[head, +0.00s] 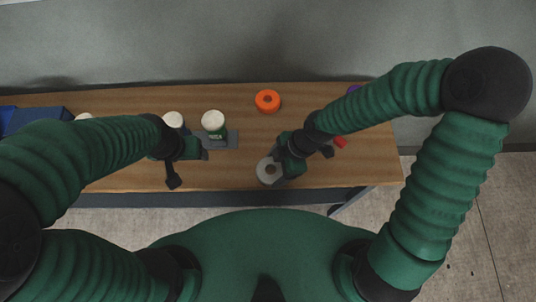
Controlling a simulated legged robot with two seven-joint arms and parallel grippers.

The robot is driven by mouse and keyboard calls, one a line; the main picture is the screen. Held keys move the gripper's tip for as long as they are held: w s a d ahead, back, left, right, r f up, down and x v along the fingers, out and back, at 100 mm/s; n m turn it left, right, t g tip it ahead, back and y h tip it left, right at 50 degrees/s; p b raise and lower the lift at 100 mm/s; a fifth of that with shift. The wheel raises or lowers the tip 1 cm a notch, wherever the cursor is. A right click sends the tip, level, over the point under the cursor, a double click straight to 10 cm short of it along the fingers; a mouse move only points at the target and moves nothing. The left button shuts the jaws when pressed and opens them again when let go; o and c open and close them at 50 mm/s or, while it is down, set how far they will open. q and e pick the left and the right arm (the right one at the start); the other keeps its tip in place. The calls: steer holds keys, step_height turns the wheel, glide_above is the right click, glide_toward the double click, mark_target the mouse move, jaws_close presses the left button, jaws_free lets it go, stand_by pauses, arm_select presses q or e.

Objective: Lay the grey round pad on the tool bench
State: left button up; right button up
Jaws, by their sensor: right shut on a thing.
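The grey round pad (265,171) is a pale disc with a dark centre, near the front edge of the wooden tool bench (330,175). My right gripper (279,174) is shut on the pad's right side and partly covers it. I cannot tell whether the pad touches the bench top or is just above it. My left gripper (203,155) is over the bench left of the pad, close to a green can, and I see nothing held in it. Its jaws are too small and dark to read.
The green can (214,125) with a white lid stands by a flat grey plate (231,139). An orange ring (267,101) lies behind the pad. A red piece (341,142) is to the right. More white lids and blue boxes (35,118) are at left.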

steer(key=w, duration=0.6)
steer(key=shift+w+a+f, duration=0.25)
steer(key=shift+a+f, duration=0.05)
steer(key=shift+a, duration=0.1)
steer(key=f, duration=0.1)
steer(key=f+p, duration=0.1)
steer(key=f, duration=0.1)
steer(key=shift+w+d+f, duration=0.15)
steer(key=shift+w+d, duration=0.05)
steer(key=shift+d, duration=0.15)
steer(key=shift+a+f, duration=0.15)
steer(key=shift+a, duration=0.4)
steer(key=o, duration=0.9)
steer(key=shift+a, duration=0.1)
steer(key=o, duration=0.4)
steer(key=shift+o, duration=0.2)
steer(key=shift+d, duration=0.5)
arm_select(q)
steer(key=shift+w+d+r, duration=0.1)
steer(key=shift+d+r, duration=0.6)
steer(key=shift+r, duration=0.05)
arm_select(e)
steer(key=v, duration=1.2)
steer(key=shift+a, duration=0.15)
